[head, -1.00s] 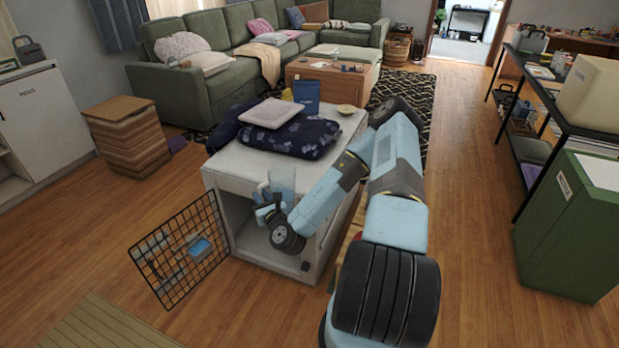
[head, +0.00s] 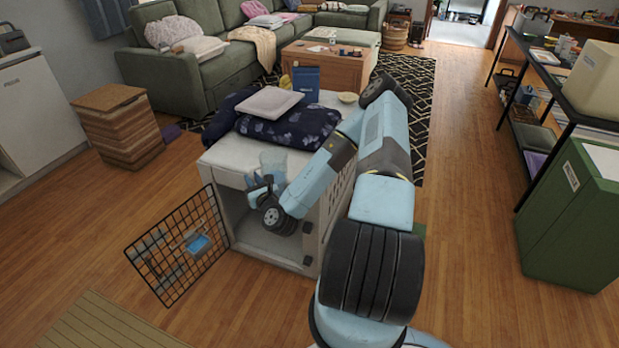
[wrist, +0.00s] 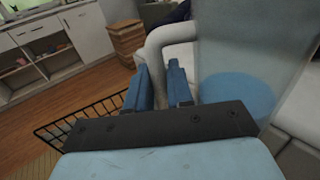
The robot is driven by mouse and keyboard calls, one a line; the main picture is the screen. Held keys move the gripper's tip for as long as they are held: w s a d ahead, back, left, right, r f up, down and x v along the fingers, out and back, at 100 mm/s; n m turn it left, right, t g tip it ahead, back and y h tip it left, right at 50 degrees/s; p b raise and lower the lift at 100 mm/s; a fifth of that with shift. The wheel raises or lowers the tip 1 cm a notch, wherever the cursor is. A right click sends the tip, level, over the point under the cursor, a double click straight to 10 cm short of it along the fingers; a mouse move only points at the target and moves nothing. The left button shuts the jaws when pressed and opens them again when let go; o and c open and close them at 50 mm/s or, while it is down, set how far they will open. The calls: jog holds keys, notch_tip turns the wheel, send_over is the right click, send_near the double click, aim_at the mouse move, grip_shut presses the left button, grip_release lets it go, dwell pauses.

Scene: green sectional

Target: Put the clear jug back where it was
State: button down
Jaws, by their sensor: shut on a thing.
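The clear jug (head: 273,160) is a bluish, see-through vessel in front of the white pet crate's top front edge. In the wrist view the jug (wrist: 240,70) fills the right side, with its grey handle (wrist: 160,45) near the fingers. My gripper (head: 259,187) is shut on the jug, apparently at the handle; it also shows in the wrist view (wrist: 165,88). The jug looks about upright. The white pet crate (head: 225,160) stands below and behind it, and its wire door (head: 180,248) hangs open to the left.
A woven hamper (head: 118,128) stands left. A green cabinet (head: 572,225) is at right.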

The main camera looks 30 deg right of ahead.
jog(key=s+d+r+n+y, duration=0.2)
jog(key=s+d+r+y, duration=0.1)
jog(key=s+d+r+n+g+y, duration=0.1)
jog(key=s+d+r+n+y, duration=0.1)
jog(key=s+d+r+y, duration=0.1)
jog(key=shift+s+d+r+n+y, duration=0.25)
jog(key=shift+s+r+n+y, duration=0.1)
jog(key=shift+s+y, duration=0.1)
jog(key=s+d+r+n+g+y, duration=0.35)
jog(key=s+d+r, duration=0.2)
jog(key=s, duration=0.35)
send_near(267, 164)
jog(key=w+d+r, duration=0.1)
jog(key=w+d, duration=0.2)
jog(key=d, duration=0.2)
jog(key=w+d+f, duration=0.1)
jog(key=w+f, duration=0.3)
jog(key=f, duration=0.4)
jog(key=shift+d+m+t+y, duration=0.2)
jog(key=shift+m+t+y, duration=0.1)
jog(key=shift+t, duration=0.05)
jog(key=shift+f, duration=0.1)
jog(key=c, duration=1)
grip_release()
